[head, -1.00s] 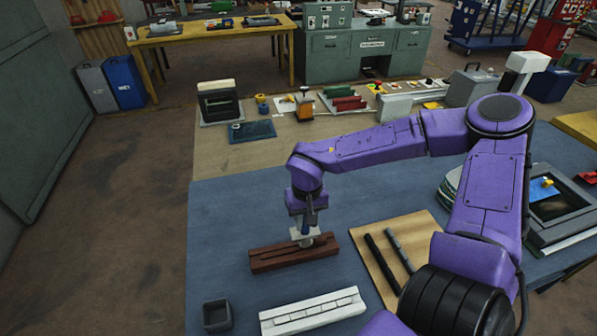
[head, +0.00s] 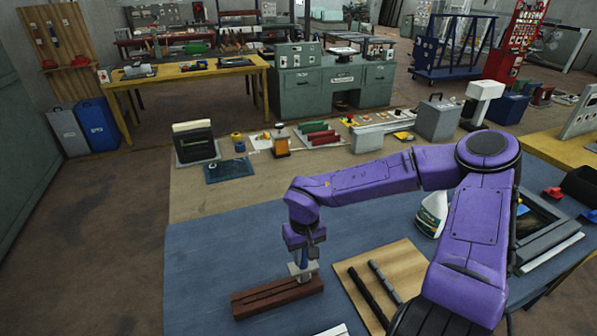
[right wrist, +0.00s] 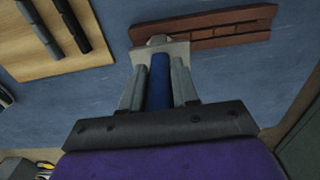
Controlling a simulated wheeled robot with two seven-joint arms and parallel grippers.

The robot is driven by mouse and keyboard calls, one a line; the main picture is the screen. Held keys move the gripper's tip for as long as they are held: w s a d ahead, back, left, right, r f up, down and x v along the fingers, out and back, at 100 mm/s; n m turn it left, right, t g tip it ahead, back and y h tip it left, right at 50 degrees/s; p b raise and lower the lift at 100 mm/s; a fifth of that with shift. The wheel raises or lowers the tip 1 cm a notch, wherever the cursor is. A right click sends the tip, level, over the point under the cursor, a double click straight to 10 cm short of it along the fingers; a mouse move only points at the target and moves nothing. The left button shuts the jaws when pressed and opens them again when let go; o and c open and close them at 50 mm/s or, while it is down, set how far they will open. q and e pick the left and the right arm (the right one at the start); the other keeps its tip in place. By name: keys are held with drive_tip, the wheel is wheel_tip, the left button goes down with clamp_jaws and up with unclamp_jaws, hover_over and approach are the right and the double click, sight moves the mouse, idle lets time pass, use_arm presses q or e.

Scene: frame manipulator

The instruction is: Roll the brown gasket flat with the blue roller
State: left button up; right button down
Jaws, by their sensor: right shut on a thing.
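A long brown wooden-looking frame piece (head: 262,302) lies on the blue table mat. It also shows in the right wrist view (right wrist: 236,27), with dark grooves along it. I cannot make out the gasket separately from this brown piece. My right gripper (head: 305,256) points down over its right part, shut on the blue handle of the roller (right wrist: 158,82). The roller's pale grey head (head: 303,271) is at the brown piece's right part. Whether it presses on it is hard to tell. My left gripper is not in view.
A wooden board (head: 402,262) with two dark bars lies right of the brown piece. A white grooved piece (head: 335,330) shows at the bottom edge. The mat left of the brown piece is clear.

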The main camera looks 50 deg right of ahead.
drive_tip(key=shift+s+d, duration=0.3)
drive_tip(key=shift+d, duration=0.2)
drive_tip(key=shift+s+d, duration=0.15)
drive_tip(key=shift+d, duration=0.3)
drive_tip(key=shift+a, duration=0.1)
wheel_tip(320, 180, up, 6)
idle(0.4)
